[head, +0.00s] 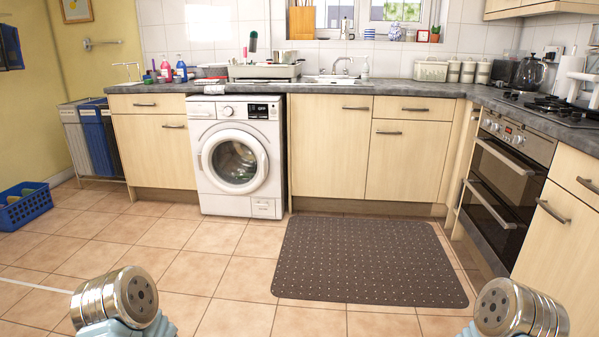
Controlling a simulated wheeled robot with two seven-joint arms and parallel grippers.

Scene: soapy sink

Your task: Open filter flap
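A white washing machine (207,190) stands under the counter, left of centre. Its round door (235,162) looks shut. A small rectangular filter flap (264,207) sits at the machine's lower right corner, close to the floor, and appears shut. Parts of my two arms show at the bottom edge, one at left and one at right, well in front of the machine. No gripper fingers show, so my grippers are out of view.
A dark dotted mat (370,262) lies on the tiled floor (165,262) right of the machine. A blue basket (24,208) and laundry bins (92,140) stand at left. An oven (500,175) is at right. The floor before the machine is clear.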

